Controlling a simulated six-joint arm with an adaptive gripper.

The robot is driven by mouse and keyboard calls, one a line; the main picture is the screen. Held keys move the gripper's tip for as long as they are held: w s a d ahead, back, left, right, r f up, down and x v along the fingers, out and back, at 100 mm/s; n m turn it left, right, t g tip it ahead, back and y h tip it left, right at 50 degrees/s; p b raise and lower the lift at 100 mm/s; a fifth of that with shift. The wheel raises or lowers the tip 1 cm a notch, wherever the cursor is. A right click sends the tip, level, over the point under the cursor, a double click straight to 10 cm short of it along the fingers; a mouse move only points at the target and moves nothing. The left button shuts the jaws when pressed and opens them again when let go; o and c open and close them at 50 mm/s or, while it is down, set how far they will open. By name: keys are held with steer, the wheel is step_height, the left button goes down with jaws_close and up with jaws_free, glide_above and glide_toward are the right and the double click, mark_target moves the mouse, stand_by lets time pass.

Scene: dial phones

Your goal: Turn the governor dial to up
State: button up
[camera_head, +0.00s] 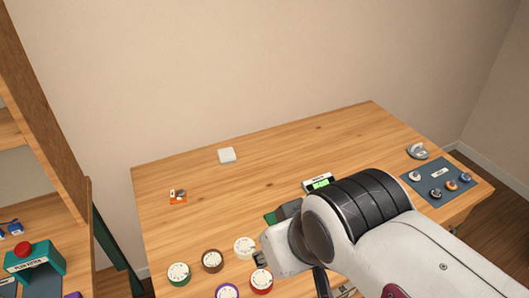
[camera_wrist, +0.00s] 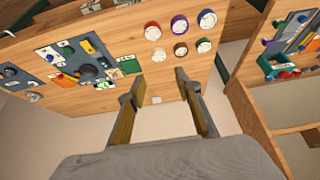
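No label reading governor is legible, so I cannot tell which dial it is. In the wrist view, a large dark round knob (camera_wrist: 88,72) sits on a grey panel left of my gripper. My arm hides most of that area in the head view. Smaller knobs sit on a blue-grey panel (camera_head: 428,195) at the table's right. A group of round dials includes a green one (camera_head: 178,273), a brown one (camera_head: 212,261) and a red one (camera_head: 261,280). My gripper (camera_wrist: 155,87) is open and empty, its two fingers well apart above the table.
A small white square block (camera_head: 227,155) lies at the back of the wooden table (camera_head: 290,155). A shelf (camera_head: 50,150) with a teal, red-topped button box (camera_head: 35,262) stands left. The table's back middle is mostly clear.

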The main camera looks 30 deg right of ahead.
steer(key=w+d+f+m+g, duration=0.2)
steer(key=w+d+f+m, duration=0.1)
steer(key=w+d+f, duration=0.4)
steer(key=w+d+f+m+g, duration=0.2)
steer(key=w+d+f+m, duration=0.2)
steer(key=w+d+f, duration=0.3)
steer(key=w+d+f+m+g, duration=0.2)
steer(key=w+d+f+m, duration=0.1)
steer(key=w+d+f, duration=0.4)
steer(key=shift+w+d+m, duration=0.4)
steer(key=shift+w+d, duration=1.25)
steer(key=shift+w, duration=0.3)
steer(key=shift+w+d+r+m, duration=0.25)
steer(key=shift+w+d+r, duration=0.05)
steer(key=shift+w, duration=0.3)
steer(key=shift+w+d+r+m, duration=0.25)
steer(key=shift+w+r, duration=0.05)
steer(key=shift+w, duration=0.3)
steer(key=shift+w+d+r, duration=0.1)
steer(key=shift+w+r, duration=0.05)
steer(key=shift+r, duration=0.05)
steer(key=shift+m, duration=0.5)
steer(key=shift+f, duration=0.15)
